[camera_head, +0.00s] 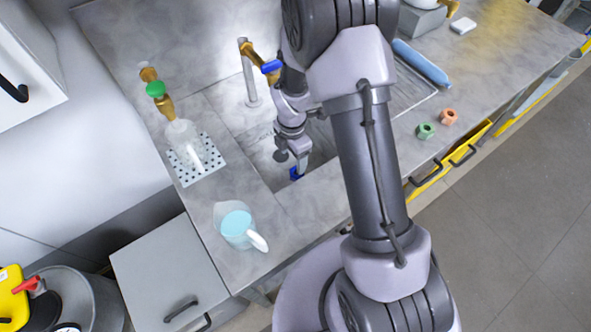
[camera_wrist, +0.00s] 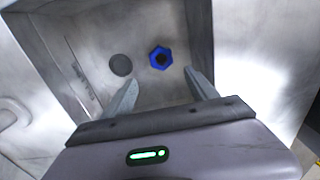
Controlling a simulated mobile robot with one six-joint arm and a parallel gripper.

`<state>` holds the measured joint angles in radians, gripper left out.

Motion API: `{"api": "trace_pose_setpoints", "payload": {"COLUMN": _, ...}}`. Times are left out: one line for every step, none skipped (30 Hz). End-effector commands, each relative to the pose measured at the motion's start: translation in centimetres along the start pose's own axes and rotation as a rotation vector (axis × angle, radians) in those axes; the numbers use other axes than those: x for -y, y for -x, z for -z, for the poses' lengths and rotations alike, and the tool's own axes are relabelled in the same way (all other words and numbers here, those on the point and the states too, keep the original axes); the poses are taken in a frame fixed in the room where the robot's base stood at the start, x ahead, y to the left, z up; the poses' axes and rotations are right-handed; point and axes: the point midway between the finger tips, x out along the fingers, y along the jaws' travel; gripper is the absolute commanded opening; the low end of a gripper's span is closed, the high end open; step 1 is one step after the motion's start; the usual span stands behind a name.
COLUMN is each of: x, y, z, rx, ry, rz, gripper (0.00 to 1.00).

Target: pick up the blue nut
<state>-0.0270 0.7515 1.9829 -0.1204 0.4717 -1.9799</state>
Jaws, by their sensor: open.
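The blue nut (camera_wrist: 160,58) lies on the floor of the metal sink, beside a round dark drain (camera_wrist: 120,65). My gripper (camera_wrist: 163,92) is open, with its two fingers spread and nothing between them. In the wrist view the nut shows beyond the fingertips, roughly centred between them and apart from them. In the head view my gripper (camera_head: 297,170) is inside the sink, and a blue patch of the nut (camera_head: 296,174) shows at its end. The exact gap between fingers and nut is hard to judge there.
Sink walls (camera_wrist: 190,25) stand close around the gripper. A tap (camera_head: 249,75) rises behind the sink. A pitcher (camera_head: 237,230) and a flask (camera_head: 187,143) stand on the left counter. A green nut (camera_head: 425,131) and an orange nut (camera_head: 448,117) lie on the right.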

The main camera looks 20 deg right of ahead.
Motion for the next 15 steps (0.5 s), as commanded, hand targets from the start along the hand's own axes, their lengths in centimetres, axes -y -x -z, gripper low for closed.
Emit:
{"api": "trace_pose_setpoints", "payload": {"x": 0.1, "y": -1.5, "z": 0.0, "rx": -0.001, "ry": -0.001, "rz": 0.002, "gripper": 0.67}}
{"api": "trace_pose_setpoints", "payload": {"x": 0.1, "y": -2.1, "z": 0.0, "rx": -0.001, "ry": -0.002, "rz": 0.002, "gripper": 0.67}}
{"api": "trace_pose_setpoints", "payload": {"x": 0.1, "y": -2.6, "z": 0.0, "rx": -0.001, "ry": -0.002, "rz": 0.001, "gripper": 0.67}}
{"api": "trace_pose_setpoints", "payload": {"x": 0.0, "y": -2.9, "z": 0.0, "rx": 0.000, "ry": -0.002, "rz": 0.000, "gripper": 0.67}}
{"api": "trace_pose_setpoints", "payload": {"x": 0.0, "y": -3.2, "z": 0.0, "rx": 0.000, "ry": -0.002, "rz": 0.000, "gripper": 0.67}}
{"api": "trace_pose_setpoints", "payload": {"x": 0.1, "y": -3.4, "z": 0.0, "rx": -0.001, "ry": -0.003, "rz": 0.000, "gripper": 0.67}}
{"api": "trace_pose_setpoints", "payload": {"x": 0.1, "y": -3.6, "z": -0.1, "rx": -0.001, "ry": -0.003, "rz": 0.001, "gripper": 0.67}}
{"api": "trace_pose_setpoints", "payload": {"x": 0.1, "y": -3.9, "z": -0.2, "rx": -0.001, "ry": -0.003, "rz": 0.001, "gripper": 0.67}}
{"api": "trace_pose_setpoints", "payload": {"x": 0.2, "y": -4.4, "z": -0.3, "rx": 0.000, "ry": -0.003, "rz": 0.001, "gripper": 0.67}}
{"api": "trace_pose_setpoints", "payload": {"x": 0.3, "y": -4.8, "z": -0.5, "rx": 0.000, "ry": -0.003, "rz": 0.001, "gripper": 0.67}}
{"api": "trace_pose_setpoints", "payload": {"x": 0.4, "y": -5.4, "z": -0.6, "rx": -0.001, "ry": -0.004, "rz": 0.001, "gripper": 0.67}}
{"api": "trace_pose_setpoints", "payload": {"x": 0.6, "y": -6.2, "z": -0.9, "rx": -0.001, "ry": -0.004, "rz": 0.002, "gripper": 0.67}}
{"api": "trace_pose_setpoints", "payload": {"x": 0.7, "y": -6.9, "z": -1.1, "rx": -0.001, "ry": -0.004, "rz": 0.002, "gripper": 0.67}}
{"api": "trace_pose_setpoints", "payload": {"x": 0.7, "y": -7.5, "z": -1.1, "rx": -0.001, "ry": -0.003, "rz": 0.001, "gripper": 0.67}}
{"api": "trace_pose_setpoints", "payload": {"x": 0.6, "y": -8.2, "z": -1.1, "rx": -0.001, "ry": -0.003, "rz": 0.002, "gripper": 0.67}}
